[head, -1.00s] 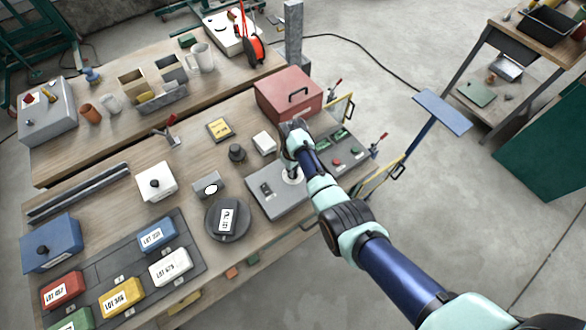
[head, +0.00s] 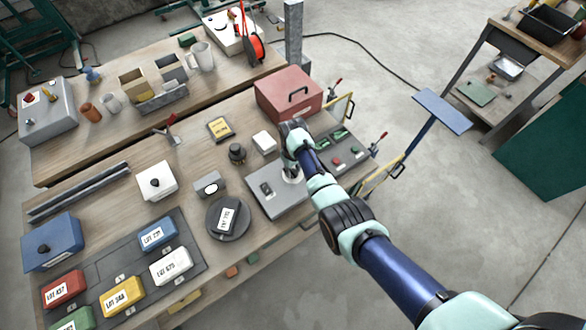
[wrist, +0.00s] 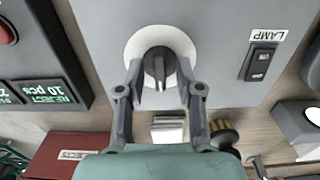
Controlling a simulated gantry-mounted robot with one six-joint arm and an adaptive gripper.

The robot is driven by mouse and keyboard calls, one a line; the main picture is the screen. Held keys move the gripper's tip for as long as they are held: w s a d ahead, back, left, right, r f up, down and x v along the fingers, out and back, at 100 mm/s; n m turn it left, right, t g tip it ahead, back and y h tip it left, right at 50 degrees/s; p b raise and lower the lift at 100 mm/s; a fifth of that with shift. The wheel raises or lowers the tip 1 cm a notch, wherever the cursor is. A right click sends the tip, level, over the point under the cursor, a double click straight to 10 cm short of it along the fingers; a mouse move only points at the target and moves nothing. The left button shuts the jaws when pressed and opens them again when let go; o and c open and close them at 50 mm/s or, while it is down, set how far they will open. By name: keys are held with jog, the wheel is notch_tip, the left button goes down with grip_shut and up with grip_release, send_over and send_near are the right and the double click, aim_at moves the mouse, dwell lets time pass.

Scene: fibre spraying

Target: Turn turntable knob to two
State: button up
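The dark turntable knob (wrist: 158,68) sits on a white round dial on the grey control panel (wrist: 215,30). Its grip ridge runs roughly up and down in the wrist view. My gripper (wrist: 158,72) has one finger on each side of the knob, with small gaps showing, so it looks open around it. In the head view my gripper (head: 292,160) is over the panel (head: 273,205) and hides most of the knob. The dark round turntable (head: 214,228) carries a white labelled piece (head: 228,219) left of the panel. The dial markings are not readable.
A lamp switch (wrist: 260,62) is on the same panel. A red box (head: 288,95) stands behind my gripper. A panel with green displays and buttons (head: 345,150) is to the right. A small dark knobbed object (head: 237,153) stands to the left.

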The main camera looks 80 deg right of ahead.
aim_at(293, 170)
notch_tip(293, 170, up, 12)
dwell(0.6)
dwell(0.5)
jog(key=w+a+r+n+t+h+p, duration=0.2)
jog(key=w+a+r+n+t+p, duration=0.15)
jog(key=w+a+r, duration=0.6)
jog(key=w+a+r+n+t+h+p, duration=0.15)
jog(key=w+a+r+p, duration=0.35)
jog(key=w+a, duration=0.65)
jog(key=s+a+r+n+t+y+p, duration=0.2)
jog(key=a+r+t, duration=0.2)
jog(key=a+r, duration=0.75)
jog(key=s+a+r+n+t+y+p, duration=0.1)
jog(key=a+r+n+t+y, duration=0.2)
jog(key=a+r, duration=0.85)
jog(key=a+f+h+b, duration=0.1)
jog(key=a+f+b, duration=0.2)
jog(key=f+b, duration=5.4)
jog(key=shift+a+f+t, duration=0.15)
jog(key=shift+f+t, duration=0.25)
jog(key=shift+f, duration=1.65)
